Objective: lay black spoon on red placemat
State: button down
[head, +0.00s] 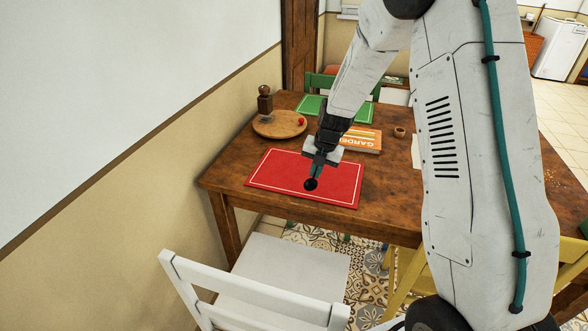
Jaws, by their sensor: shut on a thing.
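The red placemat (275,175) with a thin white border lies flat on the near left part of the wooden table. My gripper (317,173) points down over the right half of the placemat and is shut on the black spoon (311,185). The spoon's dark round bowl shows below the fingertips, over the placemat. Its handle is hidden by the gripper. I cannot tell whether the spoon touches the placemat.
A round wooden board (279,125) with a red item and a brown mill (265,100) stands behind the placemat. A book (362,139) lies behind my gripper, with a small brown cup (399,132) to its right. A white chair (270,285) stands in front.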

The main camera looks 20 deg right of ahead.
send_over(284, 173)
jog(key=shift+s+d+f, duration=0.35)
jog(key=shift+s+f, duration=0.1)
jog(key=shift+f, duration=0.15)
jog(key=shift+d+x, duration=0.1)
jog(key=shift+x, duration=0.75)
jog(key=shift+d+x, duration=0.15)
jog(key=shift+x, duration=0.7)
jog(key=shift+s+f, duration=0.2)
jog(key=c, duration=1.6)
grip_release()
